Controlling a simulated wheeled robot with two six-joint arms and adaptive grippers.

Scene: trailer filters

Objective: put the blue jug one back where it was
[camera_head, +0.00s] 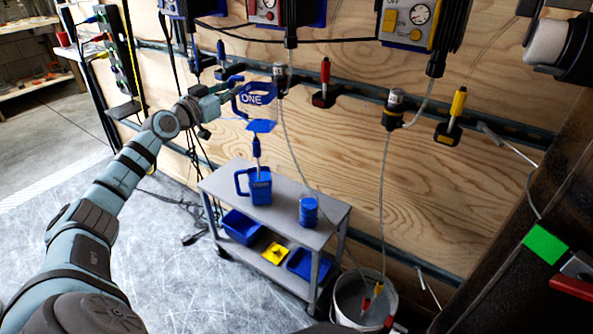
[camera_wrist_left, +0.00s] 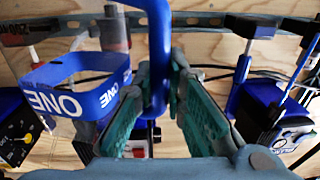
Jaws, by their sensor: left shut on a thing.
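The blue jug one (camera_head: 257,97) is in the air in front of the wooden wall, above the cart. It has a blue band marked ONE, a see-through body and a blue base. My left gripper (camera_head: 229,88) is shut on its handle from the left. In the left wrist view, the blue handle (camera_wrist_left: 157,60) stands between the green fingers of the left gripper (camera_wrist_left: 160,75), and the ONE band (camera_wrist_left: 78,84) shows at the left. My right gripper is not in view.
A grey cart (camera_head: 285,208) below carries a smaller blue jug (camera_head: 261,188) and a blue canister (camera_head: 309,211); blue bins (camera_head: 242,226) sit on its lower shelf. A rail with red (camera_head: 324,92) and yellow-handled (camera_head: 455,110) tools runs along the wall. A white bucket (camera_head: 345,305) holds tubes.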

